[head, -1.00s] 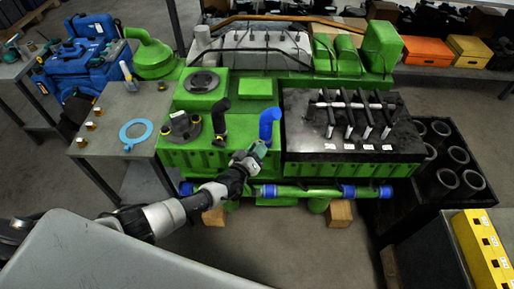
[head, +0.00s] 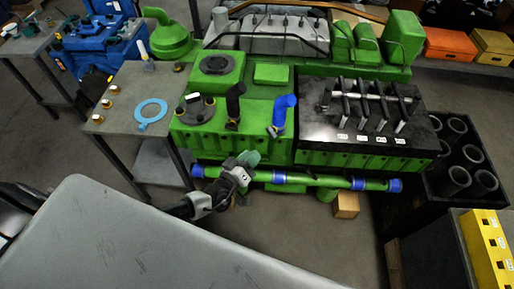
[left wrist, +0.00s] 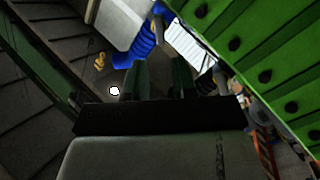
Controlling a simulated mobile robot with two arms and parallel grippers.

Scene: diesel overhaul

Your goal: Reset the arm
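My left arm comes in from the lower left in the head view. Its gripper (head: 248,158) is at the front side of the green engine (head: 210,150), just above the green pipe with blue bands (head: 315,180). I cannot tell whether it touches the engine. In the left wrist view the two dark green fingers of the left gripper (left wrist: 160,72) stand apart with nothing visible between them. The engine's green side (left wrist: 260,60) fills the upper right there. My right arm and gripper are not in view.
A grey table (head: 125,95) with a light blue ring (head: 151,112) and brass fittings stands left of the engine. A black crate of cylinders (head: 462,165) and a yellow block (head: 487,245) are at right.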

